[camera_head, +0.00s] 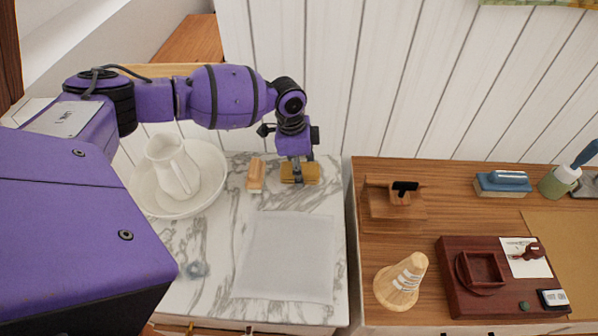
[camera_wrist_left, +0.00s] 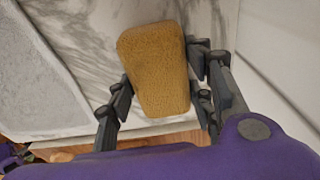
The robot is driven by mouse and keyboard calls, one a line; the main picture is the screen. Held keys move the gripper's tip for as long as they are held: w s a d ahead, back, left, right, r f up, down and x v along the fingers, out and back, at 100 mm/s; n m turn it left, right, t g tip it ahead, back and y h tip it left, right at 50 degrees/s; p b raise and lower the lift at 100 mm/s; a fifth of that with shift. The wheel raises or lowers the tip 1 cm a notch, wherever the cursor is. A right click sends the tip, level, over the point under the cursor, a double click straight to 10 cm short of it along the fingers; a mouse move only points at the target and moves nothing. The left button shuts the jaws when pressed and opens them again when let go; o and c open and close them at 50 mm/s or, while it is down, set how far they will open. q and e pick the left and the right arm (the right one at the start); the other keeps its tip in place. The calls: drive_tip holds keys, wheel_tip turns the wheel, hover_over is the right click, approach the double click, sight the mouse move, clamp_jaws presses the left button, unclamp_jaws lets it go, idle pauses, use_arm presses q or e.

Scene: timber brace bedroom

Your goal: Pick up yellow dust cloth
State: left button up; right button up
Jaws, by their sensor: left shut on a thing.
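The yellow dust cloth (camera_head: 312,173) is a small, thick, block-like yellow-brown piece with a rough surface. It is at the back right of the marble top, close to the white wall. In the left wrist view the cloth (camera_wrist_left: 155,65) sits between the two fingers. My left gripper (camera_head: 298,174) points down over it from above and is shut on it; the gripper (camera_wrist_left: 160,88) also shows in the wrist view. Whether the cloth touches the marble or is slightly raised I cannot tell. My right gripper is not in view.
A wooden-backed brush (camera_head: 256,175) lies just left of the cloth. A white pitcher (camera_head: 173,168) stands in a wide basin (camera_head: 208,190). A pale grey mat (camera_head: 287,255) lies in front. Across a gap, a wooden top (camera_head: 440,215) holds a cone (camera_head: 401,282) and a dark red tray (camera_head: 455,290).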

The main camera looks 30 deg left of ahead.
use_arm(q)
drive_tip(key=shift+r, duration=0.55)
wheel_tip(320, 180, up, 2)
drive_tip(key=shift+r, duration=0.25)
drive_tip(key=s+d+r+p, duration=0.1)
drive_tip(key=s+d+r, duration=0.5)
drive_tip(key=s+r, duration=0.3)
drive_tip(key=s, duration=0.3)
drive_tip(key=shift+s+r+p, duration=0.2)
drive_tip(key=shift+s+p, duration=0.1)
drive_tip(key=shift+p, duration=0.05)
